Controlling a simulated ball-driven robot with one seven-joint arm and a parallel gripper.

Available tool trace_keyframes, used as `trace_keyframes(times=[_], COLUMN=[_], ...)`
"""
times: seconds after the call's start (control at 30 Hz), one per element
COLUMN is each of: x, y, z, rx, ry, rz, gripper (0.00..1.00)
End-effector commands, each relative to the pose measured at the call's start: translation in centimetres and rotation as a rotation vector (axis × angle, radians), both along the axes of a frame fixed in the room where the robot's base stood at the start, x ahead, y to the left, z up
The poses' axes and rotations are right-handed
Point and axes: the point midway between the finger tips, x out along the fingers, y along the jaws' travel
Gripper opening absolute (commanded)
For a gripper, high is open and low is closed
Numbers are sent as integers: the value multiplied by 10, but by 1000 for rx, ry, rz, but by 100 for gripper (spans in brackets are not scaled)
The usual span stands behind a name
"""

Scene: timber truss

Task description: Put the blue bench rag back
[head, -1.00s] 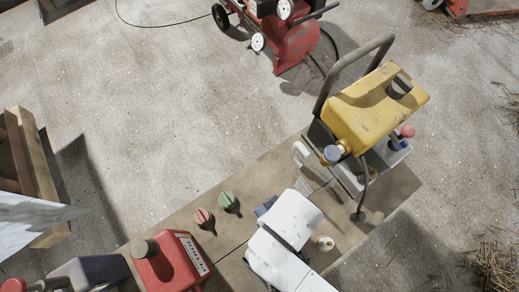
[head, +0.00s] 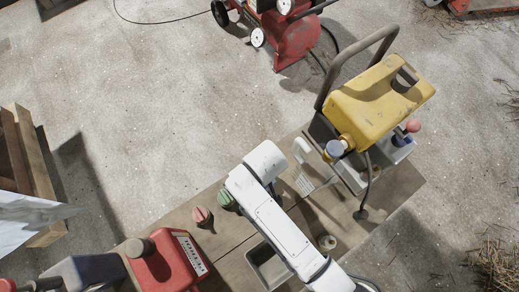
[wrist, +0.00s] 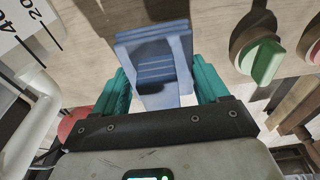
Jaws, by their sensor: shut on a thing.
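How far the rag is from that surface, I cannot tell. In the head view my white arm hides both the rag and my gripper. A green knob (wrist: 264,60) is to the right of the rag in the wrist view.
A red compressor (head: 292,42) stands on the open floor beyond.

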Motion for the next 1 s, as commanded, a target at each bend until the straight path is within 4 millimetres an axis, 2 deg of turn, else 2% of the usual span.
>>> trace_keyframes(times=[0.1,0.5,0.53,0.6,0.77,1.0], x=[0,0,0,0,0,0], y=[0,0,0,0,0,0], z=[-10,-14,-14,-13,-13,-13], rx=[1,1,1,1,1,1], ry=[-1,-1,-1,-1,-1,-1], rz=[0,-1,0,0,0,0], gripper=[49,49,77,83,99,99])
